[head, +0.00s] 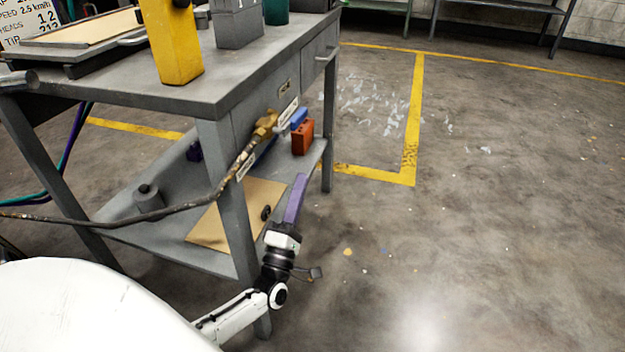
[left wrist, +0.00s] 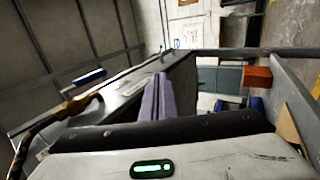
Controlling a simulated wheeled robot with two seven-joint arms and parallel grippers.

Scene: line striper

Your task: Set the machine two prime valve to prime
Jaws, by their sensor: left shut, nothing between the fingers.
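A brass valve fitting (head: 265,125) sits on the side of the grey bench, with a dark hose (head: 165,208) running from it to the left. A blue handle (head: 299,118) shows just right of the fitting, near a white label (head: 288,110). In the left wrist view the brass fitting (left wrist: 76,107) and a blue handle (left wrist: 90,77) are at the left. The label text is too small to read. My left gripper (head: 300,179), with purple fingers, is shut and empty. It is below and apart from the valve, beside the bench's lower shelf. My right gripper is not in view.
The bench top (head: 120,82) carries a yellow block (head: 172,40) and a grey box (head: 237,25). A bench leg (head: 232,205) stands close to my left arm. An orange-red box (head: 303,138) and a cardboard sheet (head: 215,225) are on the lower shelf. The floor to the right is clear.

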